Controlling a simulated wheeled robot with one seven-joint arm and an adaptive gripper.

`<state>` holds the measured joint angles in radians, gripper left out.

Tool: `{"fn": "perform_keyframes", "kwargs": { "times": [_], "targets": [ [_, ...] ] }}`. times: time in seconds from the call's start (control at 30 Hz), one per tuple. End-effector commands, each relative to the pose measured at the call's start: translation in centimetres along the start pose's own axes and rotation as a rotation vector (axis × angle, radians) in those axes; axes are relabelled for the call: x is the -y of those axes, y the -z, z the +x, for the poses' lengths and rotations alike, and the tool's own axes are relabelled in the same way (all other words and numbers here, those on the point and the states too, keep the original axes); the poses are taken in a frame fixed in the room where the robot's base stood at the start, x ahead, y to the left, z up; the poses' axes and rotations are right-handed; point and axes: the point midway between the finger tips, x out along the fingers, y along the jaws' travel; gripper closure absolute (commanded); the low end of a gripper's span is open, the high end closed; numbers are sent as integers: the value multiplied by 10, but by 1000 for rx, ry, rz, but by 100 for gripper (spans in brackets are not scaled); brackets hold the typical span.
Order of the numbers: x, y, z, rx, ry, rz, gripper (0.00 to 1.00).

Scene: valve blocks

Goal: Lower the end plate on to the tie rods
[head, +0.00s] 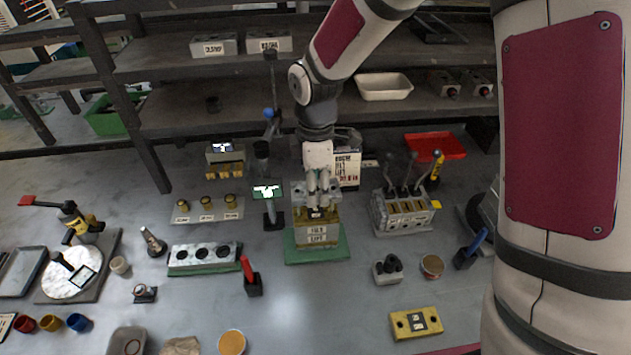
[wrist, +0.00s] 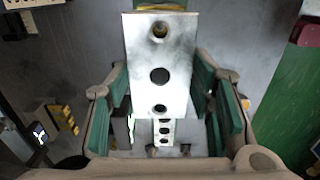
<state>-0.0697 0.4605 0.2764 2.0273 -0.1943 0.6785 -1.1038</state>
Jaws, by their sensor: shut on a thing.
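The silver end plate shows large in the wrist view (wrist: 178,55), a flat plate with a row of round holes. It stands between the green-padded fingers of my gripper (wrist: 162,85), which is shut on it. In the head view, my gripper (head: 318,186) is over the valve stack (head: 317,232) with the plate (head: 300,194) in it. The stack is brass and pale, labelled, and stands on a green base (head: 335,250). The plate looks close above the stack; I cannot tell whether they touch. The tie rods are not clearly visible, hidden by the plate and fingers.
A silver lever valve block (head: 402,212) stands to the right and a small dark screen stand (head: 272,215) close to the left. A silver block with dark holes (head: 204,258) lies further left. Bench in front of the green base is clear.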

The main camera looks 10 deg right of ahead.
Motion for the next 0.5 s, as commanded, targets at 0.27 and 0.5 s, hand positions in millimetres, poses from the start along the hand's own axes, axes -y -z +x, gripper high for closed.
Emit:
{"fn": "perform_keyframes", "kwargs": {
  "times": [0.27, 0.5],
  "targets": [
    [0, 0, 6, 0, 0, 0, 90],
    [-1, 0, 12, 0, -1, 0, 90]
  ]
}}
